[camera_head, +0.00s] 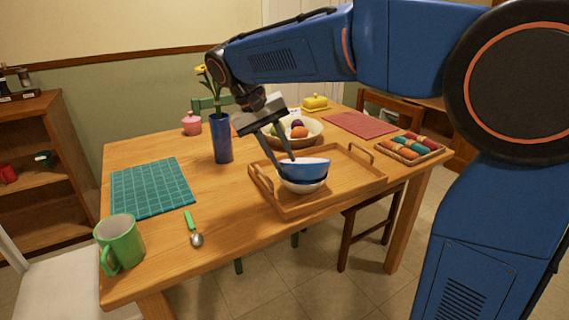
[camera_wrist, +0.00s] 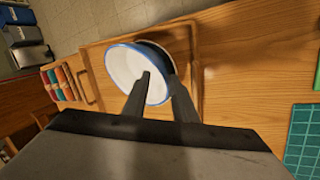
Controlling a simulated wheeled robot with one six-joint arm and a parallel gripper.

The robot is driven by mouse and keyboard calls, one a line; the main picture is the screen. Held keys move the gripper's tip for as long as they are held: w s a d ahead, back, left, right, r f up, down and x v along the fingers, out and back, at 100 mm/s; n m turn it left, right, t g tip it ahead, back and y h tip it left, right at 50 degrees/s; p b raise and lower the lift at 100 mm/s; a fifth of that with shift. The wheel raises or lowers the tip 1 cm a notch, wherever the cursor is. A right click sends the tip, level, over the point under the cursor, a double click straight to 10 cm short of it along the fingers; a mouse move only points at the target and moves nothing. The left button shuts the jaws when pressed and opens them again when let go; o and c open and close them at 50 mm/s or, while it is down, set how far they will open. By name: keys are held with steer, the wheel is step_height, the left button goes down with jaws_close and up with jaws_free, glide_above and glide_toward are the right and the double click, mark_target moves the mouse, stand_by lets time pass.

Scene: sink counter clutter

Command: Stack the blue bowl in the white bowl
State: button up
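The blue bowl (camera_head: 309,167), white inside with a blue outside, sits in the white bowl (camera_head: 303,186), slightly tilted in the head view. The white bowl stands on the wooden tray, and only its lower part shows. My gripper (camera_head: 286,167) is at the blue bowl's left side, its fingers pointing down and spread astride the wall. In the wrist view my gripper (camera_wrist: 159,75) has one finger inside the blue bowl (camera_wrist: 124,72) and one outside, with a visible gap between them.
The tray (camera_head: 350,186) has raised sides and handles. A fruit bowl (camera_head: 312,139) stands behind, a blue vase (camera_head: 222,138) to the left. A box of coloured items (camera_head: 408,148) is at the right. A green mug (camera_head: 121,243), spoon (camera_head: 194,232) and teal mat (camera_head: 150,187) lie left.

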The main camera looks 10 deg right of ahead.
steer(key=v, duration=1)
steer(key=s+d+f+t+y, duration=0.25)
steer(key=s+d+f, duration=0.55)
steer(key=s+d, duration=0.55)
steer(key=s+d+f+t+y, duration=0.1)
steer(key=s+d+f, duration=0.1)
steer(key=s+f, duration=0.4)
steer(key=s+d+f+t+y, duration=0.1)
steer(key=s+d+f, duration=0.2)
steer(key=s+f, duration=0.2)
step_height(320, 180, down, 3)
steer(key=shift+s+f+n+t, duration=0.1)
steer(key=shift+s+n+t, duration=0.25)
steer(key=shift+s+n, duration=0.05)
